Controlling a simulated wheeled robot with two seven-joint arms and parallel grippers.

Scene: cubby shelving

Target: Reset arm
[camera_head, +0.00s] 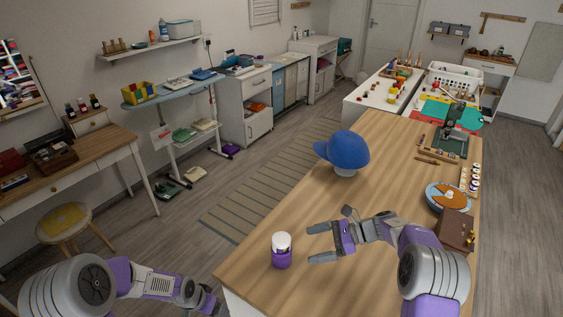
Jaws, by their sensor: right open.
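My right gripper (322,243) is over the near part of the wooden table (335,205). Its two fingers are spread apart and point left, with nothing between them. A purple jar with a white lid (281,250) stands upright on the table, just left of the fingertips and apart from them. My left arm comes in at the bottom left. Its end (208,303) is low, beside the table's near left corner, and its fingers cannot be made out.
A blue cap on a white stand (347,150) is farther back on the table. A round blue-rimmed board (434,196) and a brown box (456,229) lie near the right edge. The table's middle is clear. A striped rug (272,190) lies on the floor to the left.

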